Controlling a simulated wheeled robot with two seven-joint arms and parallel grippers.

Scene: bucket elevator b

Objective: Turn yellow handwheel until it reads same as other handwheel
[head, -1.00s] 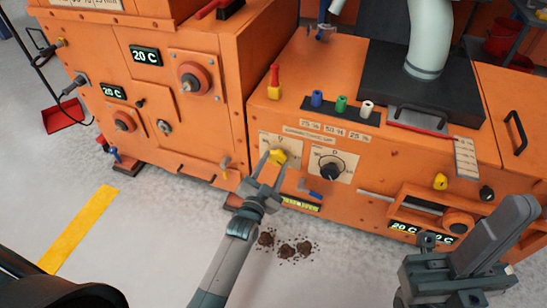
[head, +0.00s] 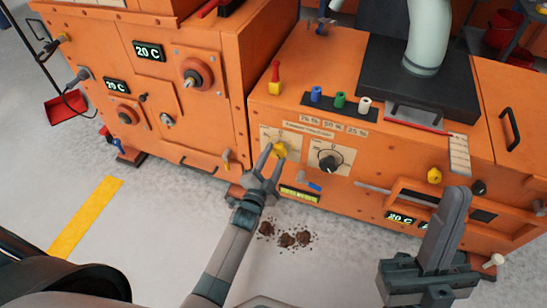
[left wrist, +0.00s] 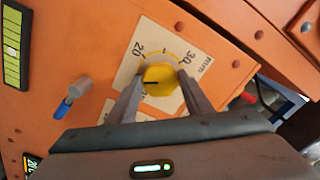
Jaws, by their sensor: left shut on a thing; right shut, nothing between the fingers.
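The yellow handwheel (head: 281,149) sits on a pale dial plate on the front of the low orange machine. My left gripper (head: 276,151) is shut on it, a finger on each side. In the left wrist view the yellow handwheel (left wrist: 163,84) shows a dark line pointing left; its plate reads 20 at upper left and 30 mm at upper right, with the lower part hidden by my gripper. A black knob (head: 328,161) with its own dial sits to the right; its reading is too small to tell. My right gripper (head: 457,192) is shut and empty at lower right.
A blue-tipped lever (head: 311,185) and a yellow-green scale (head: 300,195) lie just below the dials. Blue, green and white knobs (head: 340,101) stand above. Red round wheels (head: 196,73) and 20 C displays (head: 148,51) are on the left machine. Dark crumbs (head: 287,239) lie on the floor.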

